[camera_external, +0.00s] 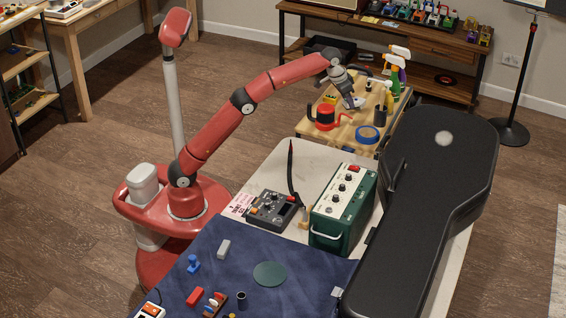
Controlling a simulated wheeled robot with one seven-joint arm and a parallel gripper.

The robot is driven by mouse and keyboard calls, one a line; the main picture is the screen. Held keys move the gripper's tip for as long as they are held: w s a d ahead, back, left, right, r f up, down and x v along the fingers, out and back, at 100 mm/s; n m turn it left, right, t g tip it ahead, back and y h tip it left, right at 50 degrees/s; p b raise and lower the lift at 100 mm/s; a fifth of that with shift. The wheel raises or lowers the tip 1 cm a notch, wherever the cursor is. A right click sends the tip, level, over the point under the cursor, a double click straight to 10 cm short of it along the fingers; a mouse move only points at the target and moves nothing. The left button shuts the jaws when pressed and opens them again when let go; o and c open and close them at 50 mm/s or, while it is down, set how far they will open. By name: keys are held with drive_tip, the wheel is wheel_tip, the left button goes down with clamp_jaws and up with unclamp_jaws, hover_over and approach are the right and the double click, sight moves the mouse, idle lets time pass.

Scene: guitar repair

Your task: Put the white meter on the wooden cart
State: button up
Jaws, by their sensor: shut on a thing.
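My gripper (350,94) is over the wooden cart (343,133), at the far end of my outstretched arm. It is shut on a small pale thing, which looks like the white meter (355,102). The gripper hides part of it, and I cannot tell whether it touches the cart top. The cart top is light wood and stands beyond the workbench.
The cart also bears a red and black pot-like item (325,116), a blue tape roll (367,134), a dark cup (380,116) and spray bottles (396,70). A black guitar case (425,190) and a green amplifier (342,208) lie nearer. An orange-edged device (151,310) sits bottom left.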

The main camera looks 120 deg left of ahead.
sight(345, 106)
drive_tip(key=shift+f+b, duration=0.85)
drive_tip(key=shift+f, duration=1.8)
drive_tip(key=shift+f, duration=0.15)
drive_tip(key=o, duration=1)
drive_tip(key=p+v, duration=0.1)
drive_tip(key=v, duration=1.1)
drive_tip(key=shift+p, duration=0.35)
drive_tip(key=shift+d+r, duration=0.1)
drive_tip(key=shift+r, duration=0.1)
